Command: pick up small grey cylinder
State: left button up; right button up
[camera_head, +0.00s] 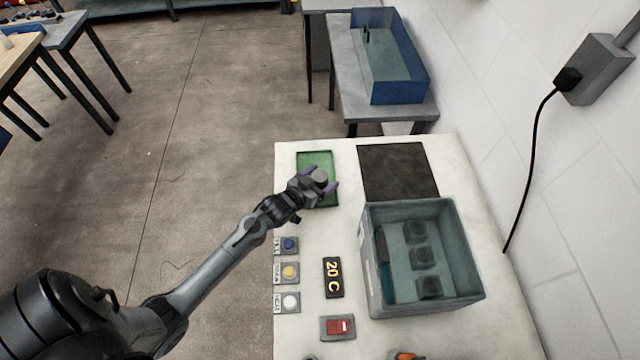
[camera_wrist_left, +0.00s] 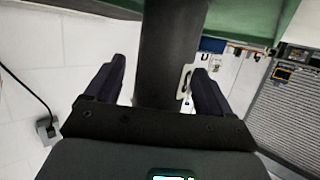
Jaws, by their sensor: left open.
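The small grey cylinder (camera_head: 320,176) shows at the end of my left arm in the head view, over the green tray (camera_head: 313,158). My left gripper (camera_head: 321,187) is open, with its purple-tinted fingers on either side of the cylinder. In the left wrist view the dark cylinder (camera_wrist_left: 170,50) stands between the two fingers of the gripper (camera_wrist_left: 158,82), with a gap on each side. The green tray (camera_wrist_left: 285,22) also shows at the top there. The cylinder's lower end is hidden in the head view. My right gripper is not in view.
Several buttons (camera_head: 290,271) and a "20 C" display (camera_head: 333,277) are in front. The wall (camera_head: 560,180) is at the right.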

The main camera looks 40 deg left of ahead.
pick_arm(q)
jog(key=shift+w+f, duration=0.2)
jog(key=shift+w, duration=0.5)
jog(key=c, duration=1.4)
